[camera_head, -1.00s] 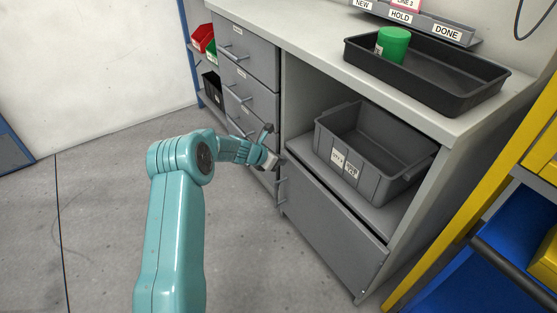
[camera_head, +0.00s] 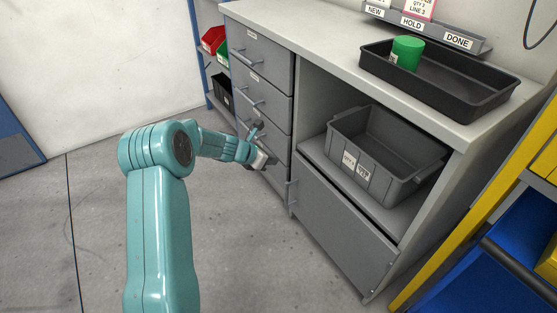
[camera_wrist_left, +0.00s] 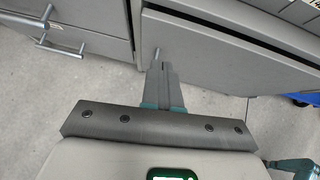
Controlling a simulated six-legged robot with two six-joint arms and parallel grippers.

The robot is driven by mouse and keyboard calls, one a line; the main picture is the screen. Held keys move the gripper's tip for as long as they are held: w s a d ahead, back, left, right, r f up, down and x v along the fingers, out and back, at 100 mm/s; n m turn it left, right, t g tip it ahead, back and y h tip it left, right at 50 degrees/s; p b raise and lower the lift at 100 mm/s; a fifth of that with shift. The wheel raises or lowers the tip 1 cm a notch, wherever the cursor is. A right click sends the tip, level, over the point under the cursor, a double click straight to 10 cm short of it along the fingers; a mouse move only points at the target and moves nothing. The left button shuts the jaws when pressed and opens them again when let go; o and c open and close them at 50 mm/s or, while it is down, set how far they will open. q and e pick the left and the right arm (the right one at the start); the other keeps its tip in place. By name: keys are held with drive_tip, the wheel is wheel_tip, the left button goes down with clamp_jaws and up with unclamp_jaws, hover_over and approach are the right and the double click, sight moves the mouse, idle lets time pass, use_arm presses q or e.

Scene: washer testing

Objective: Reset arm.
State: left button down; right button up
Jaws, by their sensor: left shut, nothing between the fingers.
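My left arm comes in from the left in the head view. Its left gripper (camera_head: 258,130) is in front of the grey drawers (camera_head: 262,92), left of the open shelf compartment. In the left wrist view my left gripper (camera_wrist_left: 161,66) is shut, with its fingers together and nothing between them. The fingers point toward a metal handle (camera_wrist_left: 157,54) at the edge of a grey cabinet door (camera_wrist_left: 215,58); I cannot tell whether they touch it. My right gripper is in neither view.
A grey bin (camera_head: 375,176) sits on the shelf beside the arm. A black tray (camera_head: 460,100) with a green cylinder (camera_head: 406,52) stands on the worktop. A yellow frame (camera_head: 470,215) and a blue bin (camera_head: 525,240) are at the right. The floor (camera_head: 90,220) at the left is clear.

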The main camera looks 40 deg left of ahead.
use_arm(q)
drive_tip(key=s+d+f+n+g+h, duration=0.1)
drive_tip(key=s+d+f+n+h, duration=0.2)
drive_tip(key=d, duration=1.2)
drive_tip(key=d+f+n+g+h, duration=0.25)
drive_tip(key=d+f, duration=0.25)
drive_tip(key=d, duration=0.9)
drive_tip(key=s+d+f+n+g, duration=0.1)
drive_tip(key=s+d+f+n, duration=0.2)
drive_tip(key=s+d+n, duration=0.4)
drive_tip(key=s+d+f+n+g, duration=0.1)
drive_tip(key=s+d+f+n, duration=0.1)
drive_tip(key=s+f+n, duration=0.35)
drive_tip(key=s+a+n+g+y, duration=0.1)
drive_tip(key=s+n+g+y, duration=0.1)
drive_tip(key=s+n, duration=0.65)
drive_tip(key=s+n+g+y, duration=0.1)
drive_tip(key=s+n, duration=0.2)
drive_tip(key=n, duration=1)
wheel_tip(320, 180, up, 30)
drive_tip(key=p, duration=3.1)
drive_tip(key=shift+s+d, duration=0.15)
drive_tip(key=shift+s, duration=0.3)
drive_tip(key=shift+g, duration=0.25)
